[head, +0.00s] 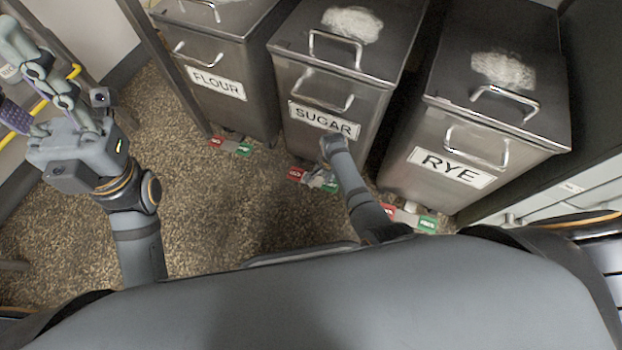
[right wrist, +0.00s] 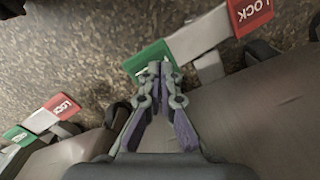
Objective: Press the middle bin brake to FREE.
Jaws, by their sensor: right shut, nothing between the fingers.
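The middle bin (head: 345,85) is steel and labelled SUGAR. Its brake at the floor has a red pedal (head: 296,174) and a green pedal (head: 331,187), joined by a pale metal bar. In the right wrist view, the red pedal (right wrist: 249,13) reads LOCK, and the green pedal (right wrist: 147,60) lies at my right fingertips. My right gripper (right wrist: 162,72) is shut and empty, its tips overlapping the green pedal's edge. I cannot tell whether they touch it. The green pedal's lettering is not readable. My left gripper (head: 38,85) is open and empty, far left, away from the bins.
The FLOUR bin (head: 222,65) stands left and the RYE bin (head: 480,120) right, each with red and green pedals. The RYE brake's red pedal (right wrist: 62,106) shows in the wrist view. Drawers (head: 575,188) stand at the right. The speckled floor (head: 220,205) is clear.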

